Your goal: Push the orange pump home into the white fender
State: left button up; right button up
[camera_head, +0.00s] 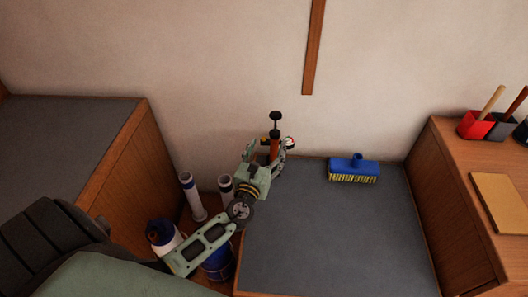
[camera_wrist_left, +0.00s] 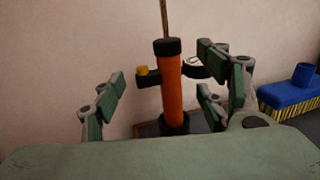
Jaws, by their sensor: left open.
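The orange pump (camera_wrist_left: 170,88) stands upright in the left wrist view, with black ends, a thin rod rising from its top and a side bracket with a yellow knob. It also shows in the head view (camera_head: 274,150), partly hidden by my left gripper (camera_head: 266,163). This gripper is open, with its fingers on both sides of the pump and gaps visible in the left wrist view. White cylinders with blue ends, one of them (camera_head: 163,234), stand left of my arm; I cannot tell which one is the white fender. My right gripper is out of view.
A blue brush (camera_head: 354,166) with yellow bristles lies on the grey-topped bench (camera_head: 330,232). A wooden counter (camera_head: 462,165) at the right bears a red holder (camera_head: 474,126). Another grey-topped bench (camera_head: 60,140) stands at the left. The bench front is clear.

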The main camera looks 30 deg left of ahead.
aim_at(270, 142)
pick_arm(q)
jog(key=x, duration=0.4)
jog(key=shift+w+f, duration=0.1)
jog(key=shift+w, duration=0.3)
jog(key=shift+a, duration=0.1)
jog(key=shift+c, duration=0.8)
jog(key=c, duration=1.2)
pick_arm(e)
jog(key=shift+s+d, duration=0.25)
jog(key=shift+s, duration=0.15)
